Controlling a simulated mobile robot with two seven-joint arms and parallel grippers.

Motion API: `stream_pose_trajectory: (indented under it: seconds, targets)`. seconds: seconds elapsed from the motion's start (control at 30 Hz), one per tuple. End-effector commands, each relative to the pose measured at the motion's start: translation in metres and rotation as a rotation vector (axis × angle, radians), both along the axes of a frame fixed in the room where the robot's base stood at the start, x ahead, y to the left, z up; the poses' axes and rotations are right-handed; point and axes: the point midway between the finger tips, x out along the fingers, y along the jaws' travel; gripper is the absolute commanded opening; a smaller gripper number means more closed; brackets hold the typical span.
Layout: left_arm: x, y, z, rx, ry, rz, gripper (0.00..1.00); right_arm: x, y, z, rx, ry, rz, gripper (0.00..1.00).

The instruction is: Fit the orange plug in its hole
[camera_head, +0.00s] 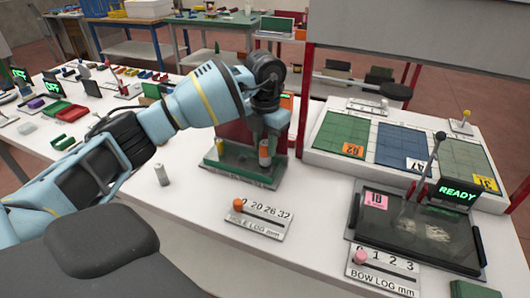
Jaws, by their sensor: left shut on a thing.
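My left gripper (267,136) points down over a green stand (240,172) with a dark red back panel (234,130). It is shut on the orange plug (265,155), which shows low between the fingers, upright, over the right part of the stand. I cannot tell whether the plug touches the stand, and its hole is hidden from this view. A yellow peg (219,147) stands at the left of the stand. My right gripper is not in view.
A hole log board (262,222) with an orange knob (238,204) lies in front of the stand. A small pale cylinder (161,174) stands to the left. A dark tray (420,232), a bow log board (384,273) and coloured panels (402,145) fill the right.

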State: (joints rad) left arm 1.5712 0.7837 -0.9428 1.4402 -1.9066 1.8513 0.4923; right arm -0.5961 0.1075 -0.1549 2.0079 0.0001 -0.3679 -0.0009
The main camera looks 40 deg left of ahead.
Motion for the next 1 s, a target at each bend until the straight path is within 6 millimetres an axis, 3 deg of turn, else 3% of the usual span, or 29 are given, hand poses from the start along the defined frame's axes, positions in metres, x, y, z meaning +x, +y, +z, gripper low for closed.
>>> stream_pose_trajectory:
  seconds: [0.13, 0.4, 0.8, 0.83, 1.0]
  targets:
    - [0.005, 0.004, 0.000, 0.000, -0.001, 0.003, 0.00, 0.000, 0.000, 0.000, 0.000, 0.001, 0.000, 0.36]
    - [0.005, 0.004, -0.034, 0.001, -0.001, 0.000, 0.00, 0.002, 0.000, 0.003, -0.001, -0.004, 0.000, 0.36]
    - [0.005, 0.004, -0.039, 0.001, 0.000, 0.000, 0.00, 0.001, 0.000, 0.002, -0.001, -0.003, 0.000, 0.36]
    - [0.005, 0.004, -0.039, 0.001, 0.000, 0.000, 0.30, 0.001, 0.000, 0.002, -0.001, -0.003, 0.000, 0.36]
    - [0.005, 0.004, -0.039, 0.001, 0.000, 0.001, 0.50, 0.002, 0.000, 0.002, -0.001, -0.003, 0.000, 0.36]
